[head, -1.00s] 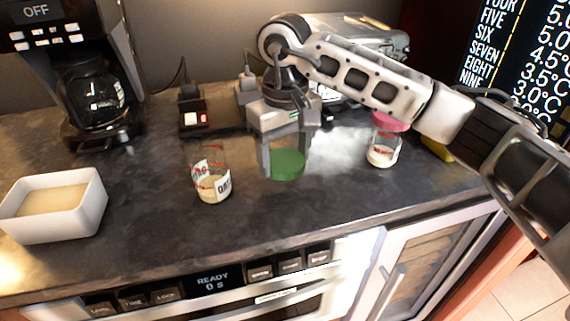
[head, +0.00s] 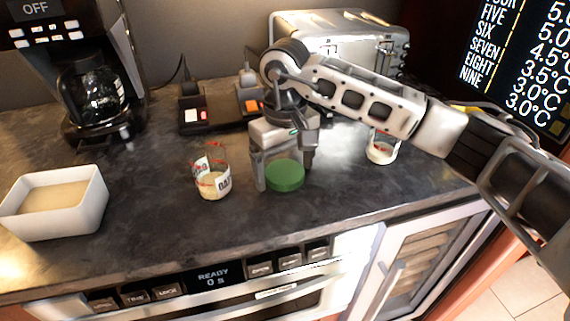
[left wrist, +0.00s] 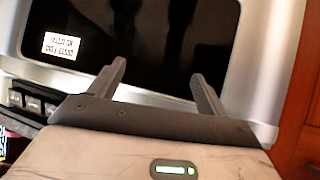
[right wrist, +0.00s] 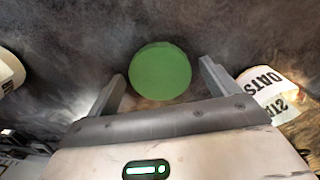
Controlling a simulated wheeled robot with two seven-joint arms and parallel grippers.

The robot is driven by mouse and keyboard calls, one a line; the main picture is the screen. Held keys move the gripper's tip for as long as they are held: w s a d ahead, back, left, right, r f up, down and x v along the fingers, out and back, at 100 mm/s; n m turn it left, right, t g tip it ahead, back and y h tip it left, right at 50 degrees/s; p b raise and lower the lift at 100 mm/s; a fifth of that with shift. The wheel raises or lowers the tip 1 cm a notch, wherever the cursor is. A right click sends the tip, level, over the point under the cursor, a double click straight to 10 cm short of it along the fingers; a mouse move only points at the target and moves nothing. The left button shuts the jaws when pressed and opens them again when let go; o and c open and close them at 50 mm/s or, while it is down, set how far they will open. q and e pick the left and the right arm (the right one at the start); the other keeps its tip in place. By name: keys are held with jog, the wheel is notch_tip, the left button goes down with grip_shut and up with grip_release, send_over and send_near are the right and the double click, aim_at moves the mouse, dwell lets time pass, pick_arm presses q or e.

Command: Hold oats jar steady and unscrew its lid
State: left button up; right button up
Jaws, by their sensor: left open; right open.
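The oats jar (head: 212,178) is a clear glass jar with pale contents, standing upright on the counter with no lid on it. Its OATS label also shows at the right of the right wrist view (right wrist: 270,92). A green lid (head: 285,177) lies flat on the counter, right of the jar and apart from it. My right gripper (head: 283,168) is open and points down at the green lid; in the right wrist view the lid (right wrist: 160,70) shows between the fingers. My left gripper (left wrist: 158,72) is open and empty, facing a dark glass front, and is outside the head view.
A second jar (head: 381,152) stands to the right, partly hidden by my right arm. A white dish (head: 55,215) sits at the left, near a coffee maker (head: 92,90). A toaster (head: 340,35) is behind. The counter's front middle is clear.

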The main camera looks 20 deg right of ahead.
aim_at(285, 171)
notch_tip(285, 171, up, 12)
jog(key=b, duration=0.1)
jog(key=shift+r, duration=0.2)
dwell(1.3)
